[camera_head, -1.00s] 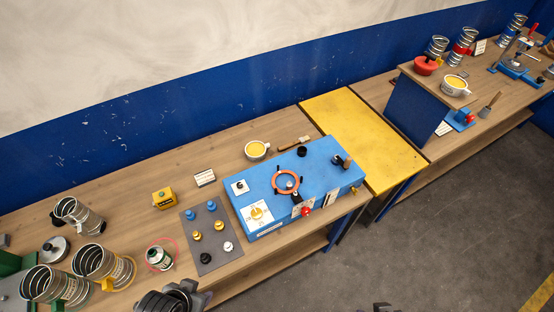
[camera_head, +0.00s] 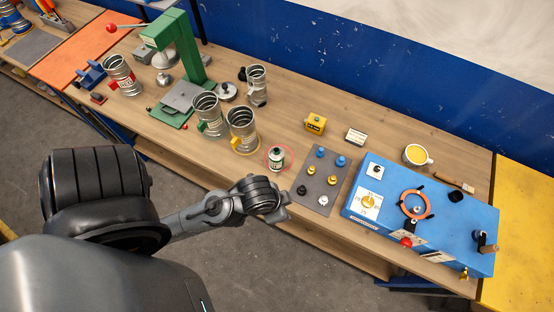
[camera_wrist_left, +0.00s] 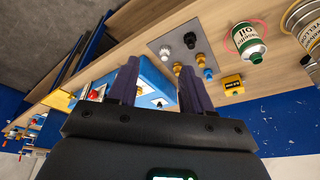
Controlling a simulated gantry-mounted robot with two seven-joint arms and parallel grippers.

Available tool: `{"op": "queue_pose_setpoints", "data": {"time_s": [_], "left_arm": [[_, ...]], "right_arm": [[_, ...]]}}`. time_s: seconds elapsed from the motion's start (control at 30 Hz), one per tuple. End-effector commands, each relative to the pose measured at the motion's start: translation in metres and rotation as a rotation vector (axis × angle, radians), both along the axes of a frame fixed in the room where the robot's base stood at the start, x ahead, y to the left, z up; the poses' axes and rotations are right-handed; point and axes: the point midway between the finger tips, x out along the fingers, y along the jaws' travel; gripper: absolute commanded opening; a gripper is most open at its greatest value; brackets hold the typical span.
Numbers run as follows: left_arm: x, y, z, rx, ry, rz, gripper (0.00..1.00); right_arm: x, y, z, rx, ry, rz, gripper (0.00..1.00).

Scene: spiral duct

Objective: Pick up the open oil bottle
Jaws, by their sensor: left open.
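My right gripper is not in view.
The grey mat (camera_head: 305,196) holds several coloured knobs. A yellow-handled coil cup (camera_head: 241,130) stands close left of the bottle. A blue panel box (camera_head: 458,225) is at the right, and a green press (camera_head: 185,55) at the left. A yellow box (camera_head: 316,123) stands behind the mat.

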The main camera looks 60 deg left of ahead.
Motion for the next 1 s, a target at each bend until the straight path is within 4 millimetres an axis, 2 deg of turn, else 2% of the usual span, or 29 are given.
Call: {"op": "queue_pose_setpoints", "data": {"time_s": [0.4,0.7,1.0], "left_arm": [[-0.0002,0.0030,-0.0002,0.012,0.000,-0.009,0.50],[-0.0002,0.0030,-0.0002,0.012,0.000,-0.009,0.95],[0.0004,0.0004,-0.0001,-0.001,-0.001,0.007,0.95]], "right_arm": [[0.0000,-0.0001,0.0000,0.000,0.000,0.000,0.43],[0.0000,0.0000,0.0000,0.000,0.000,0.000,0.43],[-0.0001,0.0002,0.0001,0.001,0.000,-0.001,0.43]]}}
